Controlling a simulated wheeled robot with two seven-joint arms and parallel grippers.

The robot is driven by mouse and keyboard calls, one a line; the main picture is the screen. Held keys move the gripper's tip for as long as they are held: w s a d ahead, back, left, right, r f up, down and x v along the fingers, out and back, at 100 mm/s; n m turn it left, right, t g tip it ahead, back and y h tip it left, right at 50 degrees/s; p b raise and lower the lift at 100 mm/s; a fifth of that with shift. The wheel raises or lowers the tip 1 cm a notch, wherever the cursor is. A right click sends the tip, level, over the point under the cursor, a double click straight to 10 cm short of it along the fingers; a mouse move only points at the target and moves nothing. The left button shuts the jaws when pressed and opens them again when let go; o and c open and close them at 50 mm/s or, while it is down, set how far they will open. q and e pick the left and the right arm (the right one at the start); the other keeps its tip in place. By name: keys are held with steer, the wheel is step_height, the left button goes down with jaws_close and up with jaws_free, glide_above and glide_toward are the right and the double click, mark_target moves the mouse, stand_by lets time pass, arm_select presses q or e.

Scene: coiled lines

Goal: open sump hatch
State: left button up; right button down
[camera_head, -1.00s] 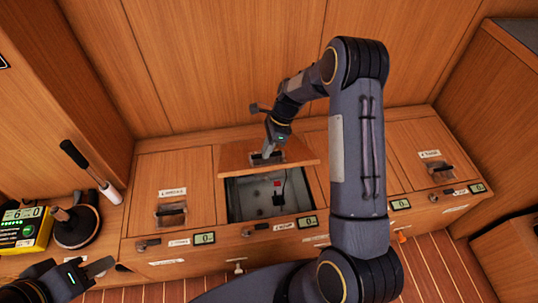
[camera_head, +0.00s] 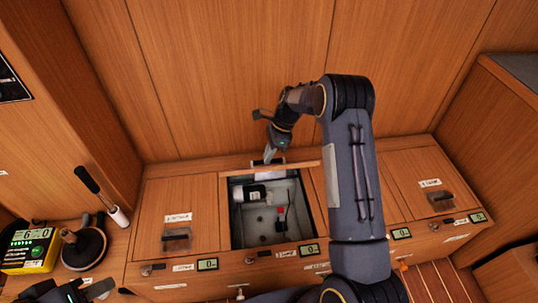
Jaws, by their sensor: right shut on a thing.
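The sump hatch lid (camera_head: 300,166) is a wooden panel in the middle of the bench. It is raised steeply and shows mostly as a thin edge at the back of its opening. My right gripper (camera_head: 270,155) is shut on the lid's handle (camera_head: 277,161) at the back. The sump (camera_head: 255,238) below is an open grey well. Inside are a white and black part (camera_head: 252,193) and a small red-topped black part (camera_head: 281,213). My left gripper (camera_head: 98,288) is low at the left, away from the hatch; its jaw gap is unclear.
Closed lids flank the opening, a left one (camera_head: 182,212) and a right one (camera_head: 424,177). Small displays and latches line the bench front. A yellow meter (camera_head: 30,247) and a plunger-like tool (camera_head: 84,249) stand at the left. My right arm hides part of the bench.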

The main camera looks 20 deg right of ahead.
steer(key=c, duration=1.6)
jaws_free()
steer(key=shift+w+d+f, duration=0.1)
steer(key=shift+w+f, duration=0.3)
steer(key=shift+f, duration=0.25)
steer(key=shift+c, duration=0.2)
steer(key=shift+o, duration=1)
steer(key=shift+w+f, duration=0.1)
steer(key=shift+w, duration=0.1)
arm_select(q)
steer(key=shift+w+f, duration=0.15)
steer(key=shift+w, duration=0.2)
arm_select(e)
steer(key=shift+o, duration=0.2)
arm_select(q)
steer(key=shift+d, duration=0.1)
arm_select(e)
steer(key=shift+r, duration=0.3)
arm_select(q)
steer(key=shift+r+p, duration=0.4)
steer(key=shift+p, duration=0.05)
arm_select(e)
steer(key=v, duration=0.7)
steer(key=shift+r, duration=0.2)
arm_select(q)
steer(key=shift+r, duration=0.1)
arm_select(e)
steer(key=shift+d, duration=0.15)
